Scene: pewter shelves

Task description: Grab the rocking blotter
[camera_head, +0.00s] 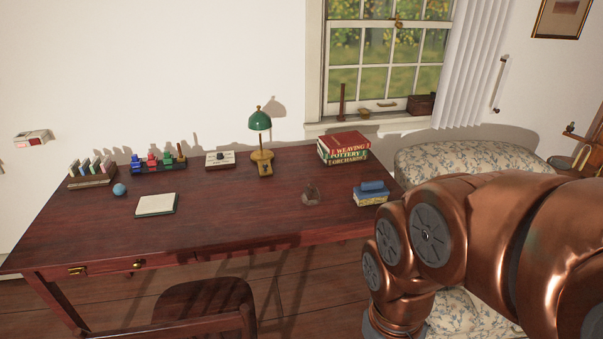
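I cannot tell for sure which thing is the rocking blotter. One candidate is a small blue piece (372,186) on top of a yellow-and-blue box (370,199) near the right end of the dark red desk (230,215). Another is a flat pale block with a dark knob (220,158) at the back of the desk, left of the lamp. My copper arm reaches in from the right, and its nearest joints stand just right of the blue piece in the picture. My gripper is not in view.
A chair (205,307) stands in front. The desk's front middle is clear.

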